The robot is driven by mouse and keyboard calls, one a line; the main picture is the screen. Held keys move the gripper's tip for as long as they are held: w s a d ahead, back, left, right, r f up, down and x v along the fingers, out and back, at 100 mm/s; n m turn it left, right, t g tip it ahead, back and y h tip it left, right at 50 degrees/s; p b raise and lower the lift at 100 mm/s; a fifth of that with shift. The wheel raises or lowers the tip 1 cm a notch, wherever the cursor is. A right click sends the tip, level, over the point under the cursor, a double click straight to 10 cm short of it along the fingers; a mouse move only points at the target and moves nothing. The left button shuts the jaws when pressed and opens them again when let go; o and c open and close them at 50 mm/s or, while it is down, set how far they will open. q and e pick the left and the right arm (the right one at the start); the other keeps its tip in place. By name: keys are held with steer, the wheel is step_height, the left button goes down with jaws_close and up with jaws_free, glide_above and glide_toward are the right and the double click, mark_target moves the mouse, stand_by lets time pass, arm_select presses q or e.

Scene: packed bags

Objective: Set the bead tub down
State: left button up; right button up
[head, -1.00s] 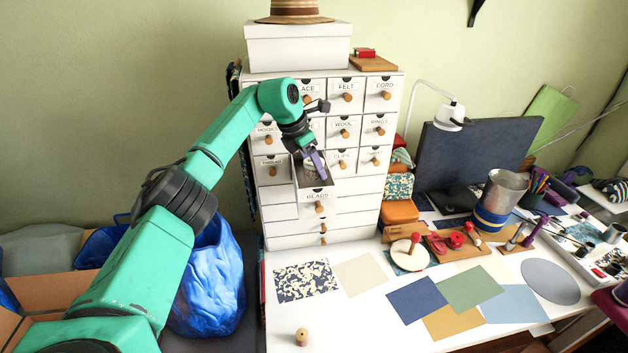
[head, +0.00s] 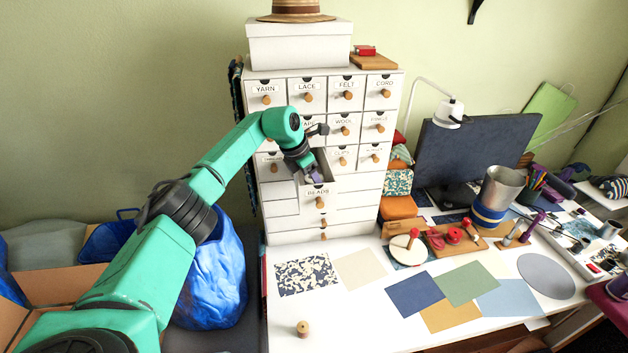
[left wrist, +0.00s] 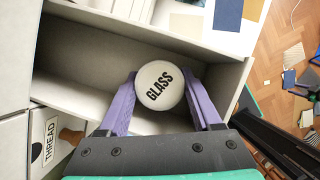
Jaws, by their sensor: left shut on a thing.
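The bead tub (left wrist: 160,86) is round with a white lid reading GLASS, seen from above in the left wrist view. My left gripper (left wrist: 163,90) has its purple fingers shut on the tub's two sides. In the head view the gripper (head: 312,174) points down into the pulled-out drawer labelled BEADS (head: 318,192), and the tub is mostly hidden there. The drawer (left wrist: 75,95) shows pale and empty around the tub in the wrist view. Whether the tub's base touches the drawer floor cannot be told. My right gripper is not in view.
The white drawer cabinet (head: 290,225) has other labelled drawers, shut around the open one. A THREAD drawer front (left wrist: 48,140) is close by in the wrist view. A white box (head: 300,45) with a hat stands on top. Coloured sheets (head: 418,298) lie on the white desk.

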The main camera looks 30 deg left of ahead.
arm_select(q)
steer(key=o, duration=1.4)
steer(key=shift+r, duration=0.1)
steer(key=shift+r, duration=0.25)
steer(key=b+v, duration=0.3)
steer(key=v, duration=0.9)
steer(key=shift+w+r, duration=0.1)
steer(key=shift+r, duration=0.25)
